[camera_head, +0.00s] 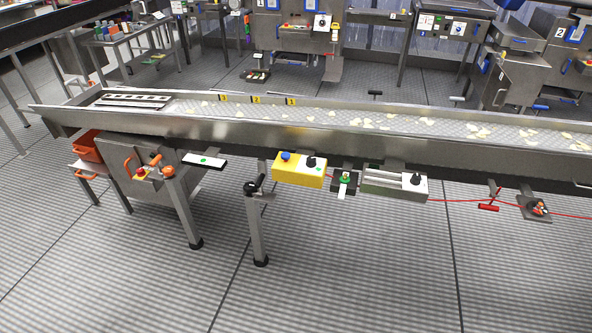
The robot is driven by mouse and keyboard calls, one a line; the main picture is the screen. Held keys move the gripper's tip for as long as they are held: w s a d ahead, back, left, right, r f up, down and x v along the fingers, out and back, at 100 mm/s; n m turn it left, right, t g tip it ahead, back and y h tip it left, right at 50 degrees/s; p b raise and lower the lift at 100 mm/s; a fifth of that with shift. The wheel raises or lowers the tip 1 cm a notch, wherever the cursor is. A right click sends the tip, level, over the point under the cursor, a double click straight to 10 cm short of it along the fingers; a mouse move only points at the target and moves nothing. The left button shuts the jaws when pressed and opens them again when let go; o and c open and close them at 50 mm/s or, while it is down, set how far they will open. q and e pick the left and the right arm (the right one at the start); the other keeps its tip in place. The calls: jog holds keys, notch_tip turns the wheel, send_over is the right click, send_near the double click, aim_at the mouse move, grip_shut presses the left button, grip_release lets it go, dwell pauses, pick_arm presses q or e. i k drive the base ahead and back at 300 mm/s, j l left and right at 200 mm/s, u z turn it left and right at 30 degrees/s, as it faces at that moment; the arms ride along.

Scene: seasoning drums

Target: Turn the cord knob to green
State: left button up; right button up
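A red cord (460,200) runs below the front of the conveyor, from the yellow box to the right edge. The yellow box (290,174) carries a blue button (286,156) and a black knob (311,161) on a white plate with a small green mark. A second black knob (415,179) sits on a white plate of a grey box (385,183). A small dark unit with red and light parts (537,207) hangs by the cord at the far right. Which knob is the cord knob I cannot tell. Neither gripper is in view.
The long steel conveyor (240,133) crosses the view, with pale pieces on its belt. A support leg with a black handle (257,225) stands below it. A red T-handle (489,207) hangs at the cord. The tiled floor in front is clear.

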aim_at(311, 160)
jog(key=i+j, duration=0.15)
jog(key=i, duration=0.35)
jog(key=i+j, duration=0.2)
jog(key=i, duration=0.3)
